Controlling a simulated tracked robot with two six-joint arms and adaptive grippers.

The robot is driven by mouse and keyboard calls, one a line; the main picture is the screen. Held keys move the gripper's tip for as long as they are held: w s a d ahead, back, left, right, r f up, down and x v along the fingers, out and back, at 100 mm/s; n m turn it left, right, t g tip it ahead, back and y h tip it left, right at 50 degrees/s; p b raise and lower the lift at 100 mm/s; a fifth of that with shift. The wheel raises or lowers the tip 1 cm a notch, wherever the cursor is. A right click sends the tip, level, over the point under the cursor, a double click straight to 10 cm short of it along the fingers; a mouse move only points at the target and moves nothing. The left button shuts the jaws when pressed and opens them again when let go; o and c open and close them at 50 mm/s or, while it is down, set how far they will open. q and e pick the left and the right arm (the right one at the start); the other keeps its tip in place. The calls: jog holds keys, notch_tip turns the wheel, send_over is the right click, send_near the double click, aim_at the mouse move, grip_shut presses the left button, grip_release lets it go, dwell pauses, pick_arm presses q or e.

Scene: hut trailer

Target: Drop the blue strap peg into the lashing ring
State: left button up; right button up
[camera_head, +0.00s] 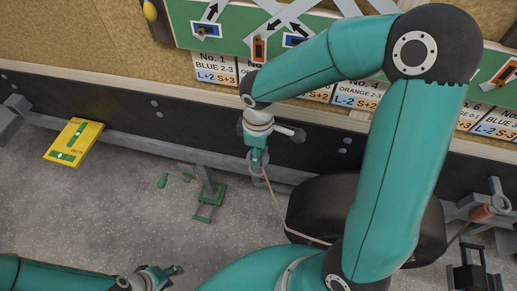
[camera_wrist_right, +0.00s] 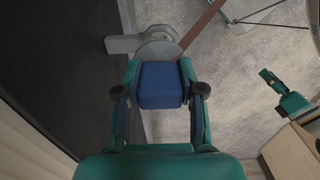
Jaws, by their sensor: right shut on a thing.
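My right gripper (camera_head: 258,156) reaches down near the dark side wall of the trailer. In the right wrist view, its fingers (camera_wrist_right: 160,92) are shut on the blue strap peg (camera_wrist_right: 160,84), a blue block with rounded corners. The grey lashing ring (camera_wrist_right: 160,46) shows just beyond the peg, partly hidden behind it. I cannot tell whether the peg's end is inside the ring. A brown strap (camera_wrist_right: 202,27) runs off from beside the ring. My left gripper (camera_head: 162,276) is low in the head view, away from the peg; its jaw opening is unclear.
A yellow panel (camera_head: 75,141) lies at the left by the wall rail. A green stand (camera_head: 209,201) and small green pieces are on the speckled floor. A dark round object (camera_head: 320,205) sits beside my right arm. Another bracket with an orange-brown part (camera_head: 483,213) is at right.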

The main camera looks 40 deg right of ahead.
jog(key=shift+f+b, duration=1.7)
jog(key=shift+f, duration=0.65)
jog(key=o, duration=1.3)
jog(key=shift+r, duration=0.1)
notch_tip(320, 180, up, 11)
jog(key=shift+f, duration=0.2)
jog(key=shift+r, duration=0.6)
